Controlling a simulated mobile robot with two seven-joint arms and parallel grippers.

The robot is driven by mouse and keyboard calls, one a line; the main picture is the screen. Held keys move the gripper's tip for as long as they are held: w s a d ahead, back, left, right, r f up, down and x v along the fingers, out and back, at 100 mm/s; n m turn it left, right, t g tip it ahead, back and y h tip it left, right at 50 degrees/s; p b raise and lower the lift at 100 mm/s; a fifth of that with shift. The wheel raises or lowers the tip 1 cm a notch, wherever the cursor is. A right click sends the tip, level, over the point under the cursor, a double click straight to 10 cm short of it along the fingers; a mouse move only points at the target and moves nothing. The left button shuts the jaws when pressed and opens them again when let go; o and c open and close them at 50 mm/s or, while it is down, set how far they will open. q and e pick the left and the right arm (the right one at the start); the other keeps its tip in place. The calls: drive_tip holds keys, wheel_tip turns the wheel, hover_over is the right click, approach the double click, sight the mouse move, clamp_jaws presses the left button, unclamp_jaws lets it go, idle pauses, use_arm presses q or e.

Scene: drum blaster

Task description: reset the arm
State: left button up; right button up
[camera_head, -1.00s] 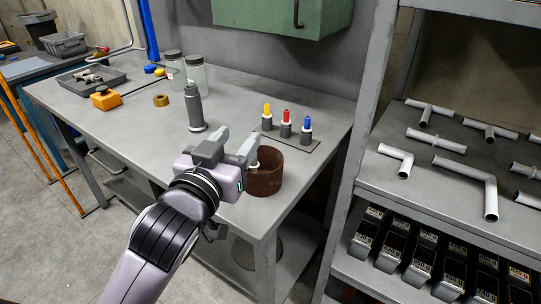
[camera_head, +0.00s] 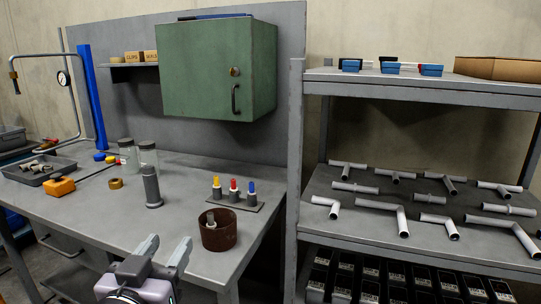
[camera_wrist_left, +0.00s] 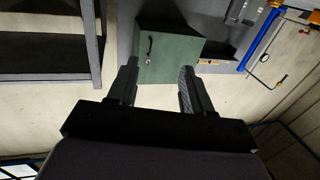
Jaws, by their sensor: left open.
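My left gripper (camera_head: 166,252) is open at the bottom of the head view, in front of the workbench's near edge. Nothing shows between its fingers. In the left wrist view its two dark fingers (camera_wrist_left: 157,92) are apart, with the green cabinet (camera_wrist_left: 168,55) beyond them; that picture appears upside down. A brown round pot (camera_head: 219,236) stands on the workbench (camera_head: 120,215), right of the gripper and apart from it, with a small grey and white piece inside. My right gripper is not in view.
A dark grey cylinder (camera_head: 151,186) stands behind the gripper. A plate with yellow, red and blue-topped pegs (camera_head: 234,196) lies behind the pot. The green wall cabinet (camera_head: 217,70) hangs above. A shelf (camera_head: 400,215) with pipe pieces stands at right.

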use_arm(q)
drive_tip(key=s+a+f+g, duration=0.1)
drive_tip(key=s+f+g, duration=0.3)
drive_tip(key=f, duration=0.7)
drive_tip(key=s+a+f+m+g+h, duration=0.1)
drive_tip(key=s+f, duration=0.6)
drive_tip(key=f, duration=0.4)
drive_tip(key=s+f+g, duration=0.3)
drive_tip(key=s+f, duration=0.2)
drive_tip(key=f, duration=0.6)
wheel_tip(320, 180, up, 9)
drive_tip(key=s+a+p, duration=0.1)
drive_tip(key=a+p, duration=0.1)
drive_tip(key=p, duration=1)
drive_tip(key=shift+s, duration=0.25)
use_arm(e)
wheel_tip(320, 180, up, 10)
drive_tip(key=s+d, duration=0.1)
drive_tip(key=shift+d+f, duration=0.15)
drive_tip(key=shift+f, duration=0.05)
